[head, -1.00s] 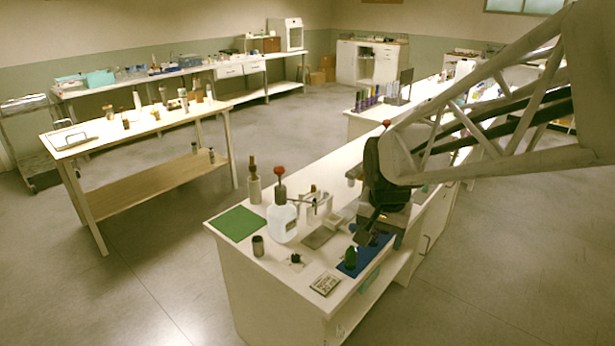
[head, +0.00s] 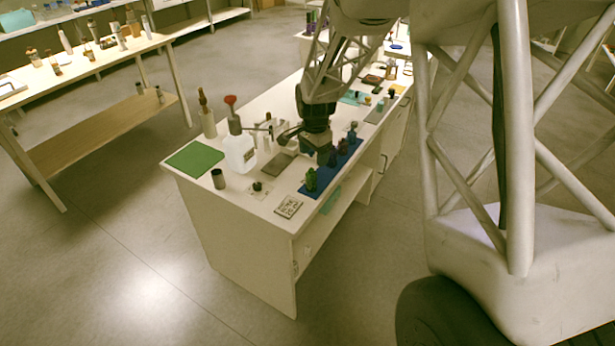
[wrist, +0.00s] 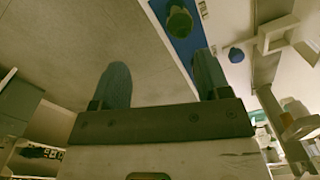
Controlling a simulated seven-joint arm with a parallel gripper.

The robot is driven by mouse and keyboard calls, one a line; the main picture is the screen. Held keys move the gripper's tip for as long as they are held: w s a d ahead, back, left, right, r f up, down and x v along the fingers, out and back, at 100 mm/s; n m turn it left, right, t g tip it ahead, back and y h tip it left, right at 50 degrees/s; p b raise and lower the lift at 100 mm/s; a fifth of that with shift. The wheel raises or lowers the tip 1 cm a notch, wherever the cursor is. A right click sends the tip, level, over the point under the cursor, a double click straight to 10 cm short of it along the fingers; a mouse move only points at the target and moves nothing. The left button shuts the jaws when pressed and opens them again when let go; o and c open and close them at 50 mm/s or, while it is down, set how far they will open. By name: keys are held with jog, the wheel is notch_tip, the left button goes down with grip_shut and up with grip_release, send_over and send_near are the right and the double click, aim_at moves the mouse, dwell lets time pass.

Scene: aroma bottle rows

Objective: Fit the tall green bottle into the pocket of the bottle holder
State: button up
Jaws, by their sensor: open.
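A green bottle (head: 311,180) stands upright at the near end of the blue mat (head: 308,192). In the wrist view its dark green top (wrist: 179,22) shows over the blue mat, beyond my fingers. My gripper (head: 326,157) points down over the mat, just behind the green bottle in the head view. In the wrist view its two fingers (wrist: 162,80) are wide apart with nothing between them. I cannot clearly pick out the holder's pocket; a white frame-like stand (head: 270,130) near the white bottle may be the holder.
More small bottles (head: 343,145) stand farther along the blue mat.

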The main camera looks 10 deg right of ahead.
jog(key=m, duration=0.1)
send_over(311, 176)
jog(key=w, duration=0.1)
jog(key=f, duration=0.5)
jog(key=shift+d, duration=0.25)
jog(key=shift+f, duration=1.25)
jog(key=shift+w+f, duration=0.1)
jog(key=shift+f, duration=2.5)
jog(key=c, duration=1.1)
jog(key=shift+o, duration=0.2)
jog(key=shift+r, duration=0.15)
